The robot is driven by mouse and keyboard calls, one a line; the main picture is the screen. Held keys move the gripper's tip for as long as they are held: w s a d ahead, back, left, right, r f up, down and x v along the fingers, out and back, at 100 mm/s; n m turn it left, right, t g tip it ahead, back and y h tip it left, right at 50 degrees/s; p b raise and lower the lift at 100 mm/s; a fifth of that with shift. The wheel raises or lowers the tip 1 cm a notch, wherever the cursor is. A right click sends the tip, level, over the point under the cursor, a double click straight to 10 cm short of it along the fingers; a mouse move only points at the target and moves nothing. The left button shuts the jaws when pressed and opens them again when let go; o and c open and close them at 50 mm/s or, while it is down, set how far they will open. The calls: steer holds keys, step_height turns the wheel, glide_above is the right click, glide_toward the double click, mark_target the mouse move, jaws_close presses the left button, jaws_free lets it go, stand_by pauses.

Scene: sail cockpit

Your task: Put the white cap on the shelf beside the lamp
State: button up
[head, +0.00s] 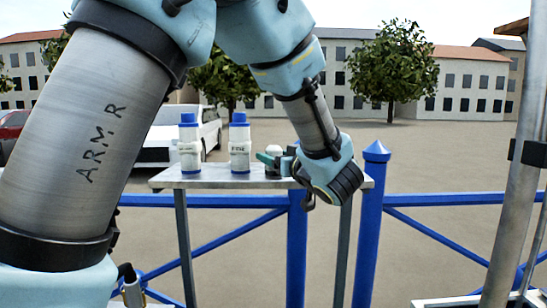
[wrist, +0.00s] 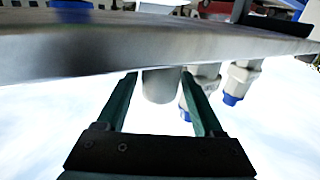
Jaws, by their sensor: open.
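A pale, short cylinder (wrist: 160,86), which looks like the white cap, stands near the edge of a metal-topped table. In the head view its white top (head: 274,149) shows just behind my gripper's green fingers. My gripper (head: 272,160) is open at the right part of the table. In the wrist view, which looks upside down, my gripper's two fingers (wrist: 160,78) lie on either side of the cylinder. I see gaps, but cannot tell whether either finger touches it. I see no lamp in either view, and cannot tell which surface is the shelf.
Two white bottles with blue caps, one at the left (head: 189,145) and one nearer my gripper (head: 239,146), stand on the metal table (head: 215,182). A blue railing (head: 375,215) runs by the table. A metal pole (head: 515,170) stands at the right.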

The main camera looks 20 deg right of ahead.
steer(key=w+p, duration=0.1)
steer(key=w, duration=0.2)
steer(key=shift+w+a, duration=0.1)
steer(key=shift+w, duration=0.25)
steer(key=shift+c, duration=0.3)
jaws_close()
